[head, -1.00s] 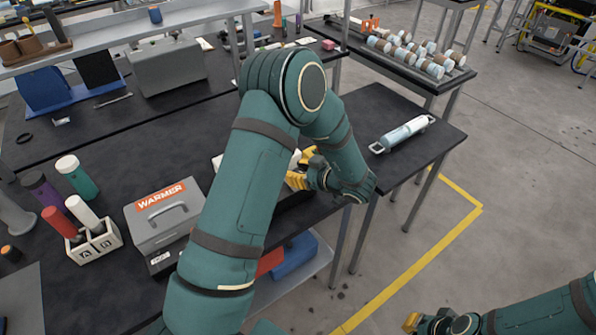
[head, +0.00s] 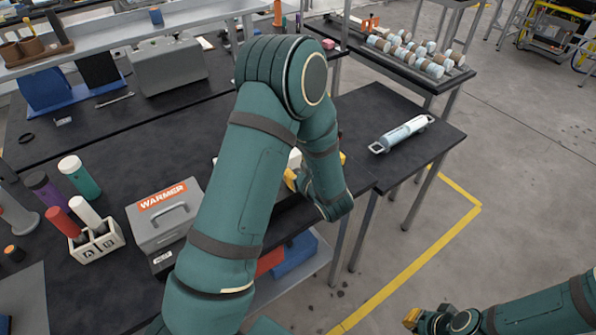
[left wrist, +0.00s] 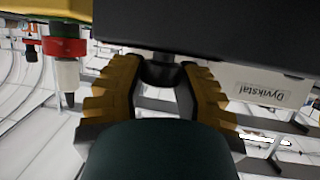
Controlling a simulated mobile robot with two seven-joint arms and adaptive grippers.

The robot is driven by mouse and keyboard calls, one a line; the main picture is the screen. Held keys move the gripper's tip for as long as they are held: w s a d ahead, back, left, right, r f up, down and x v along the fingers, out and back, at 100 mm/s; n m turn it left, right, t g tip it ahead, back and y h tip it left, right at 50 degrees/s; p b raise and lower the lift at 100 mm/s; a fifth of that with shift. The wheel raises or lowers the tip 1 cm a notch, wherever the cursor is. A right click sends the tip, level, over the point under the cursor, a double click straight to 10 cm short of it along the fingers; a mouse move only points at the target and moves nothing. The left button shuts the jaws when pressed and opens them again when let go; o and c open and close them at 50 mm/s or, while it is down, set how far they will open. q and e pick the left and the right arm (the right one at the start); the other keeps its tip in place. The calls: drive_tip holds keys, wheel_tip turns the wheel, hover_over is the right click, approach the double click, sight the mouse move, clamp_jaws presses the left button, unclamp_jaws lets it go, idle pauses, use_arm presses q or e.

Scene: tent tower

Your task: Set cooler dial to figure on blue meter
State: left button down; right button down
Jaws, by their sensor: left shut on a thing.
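My left gripper (left wrist: 160,78) has its yellow fingers on either side of a small dark knob (left wrist: 160,70), shut on it. The knob is under a large dark body (left wrist: 200,30) that fills the top of the left wrist view; I take the knob for the cooler dial. Its markings are hidden. In the head view my left gripper (head: 290,180) is mostly hidden behind my own arm, at the table's front edge. The blue meter cannot be made out. My right gripper (head: 411,319) is at the bottom right, small, away from the tables.
A grey box marked WARMER (head: 165,215) stands left of my left arm. A white panel with an upside-down label (left wrist: 265,88) is beside the fingers. A pale cylinder with handles (head: 402,134) lies on the right table.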

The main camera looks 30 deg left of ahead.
use_arm(q)
drive_tip(key=shift+m+t+h, duration=0.5)
drive_tip(key=shift+m, duration=0.1)
drive_tip(key=c, duration=0.6)
unclamp_jaws()
drive_tip(key=shift+d, duration=0.1)
drive_tip(key=v, duration=1.1)
drive_tip(key=shift+s+d, duration=0.3)
drive_tip(key=shift+r, duration=0.1)
